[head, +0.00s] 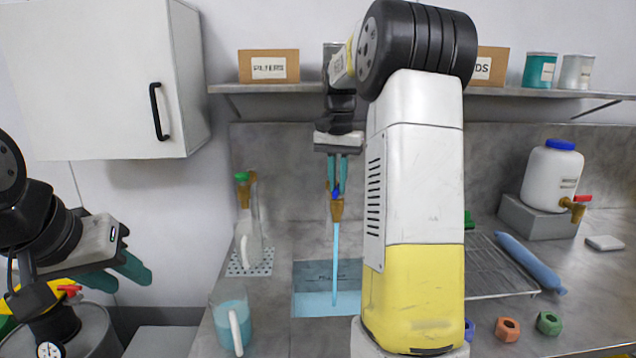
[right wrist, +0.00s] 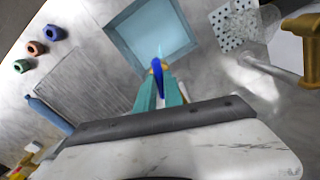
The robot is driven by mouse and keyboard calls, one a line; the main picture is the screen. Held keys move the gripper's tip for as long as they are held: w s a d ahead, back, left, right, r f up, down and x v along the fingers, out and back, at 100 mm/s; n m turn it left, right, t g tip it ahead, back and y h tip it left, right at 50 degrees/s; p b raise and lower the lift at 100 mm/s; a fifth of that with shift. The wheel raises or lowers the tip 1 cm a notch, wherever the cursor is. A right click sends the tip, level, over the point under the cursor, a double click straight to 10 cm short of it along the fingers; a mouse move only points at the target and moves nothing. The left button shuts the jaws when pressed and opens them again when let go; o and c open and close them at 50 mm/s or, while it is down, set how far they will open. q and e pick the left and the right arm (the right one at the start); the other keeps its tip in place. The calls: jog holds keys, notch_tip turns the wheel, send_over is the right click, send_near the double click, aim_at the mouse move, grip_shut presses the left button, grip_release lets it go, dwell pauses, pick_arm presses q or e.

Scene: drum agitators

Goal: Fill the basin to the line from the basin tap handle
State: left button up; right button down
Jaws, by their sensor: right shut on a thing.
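The basin (head: 298,292) is a square sunken sink in the counter with light blue water in it; it also shows in the right wrist view (right wrist: 122,22). A mark on its far wall is too small to read. A blue stream falls into it from the brass tap (head: 337,210). The blue basin tap handle (right wrist: 157,78) sits between the teal fingers of my right gripper (head: 337,180), which is shut on it. My left gripper (head: 130,278) is open and empty at the far left, away from the basin.
A jug of blue liquid (head: 232,318) stands left of the basin, with a bottle (head: 248,240) on a perforated mat behind it. A wire rack (head: 492,268), blue roll (head: 530,262) and coloured nuts (head: 507,329) lie right. A white keg (head: 551,178) stands on a block.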

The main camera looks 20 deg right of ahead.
aim_at(337, 186)
dwell(0.3)
jog(key=shift+r, duration=0.1)
jog(key=c, duration=1.5)
grip_release()
jog(key=shift+o, duration=0.2)
notch_tip(337, 186, up, 8)
jog(key=shift+f, duration=0.15)
jog(key=shift+c, duration=0.4)
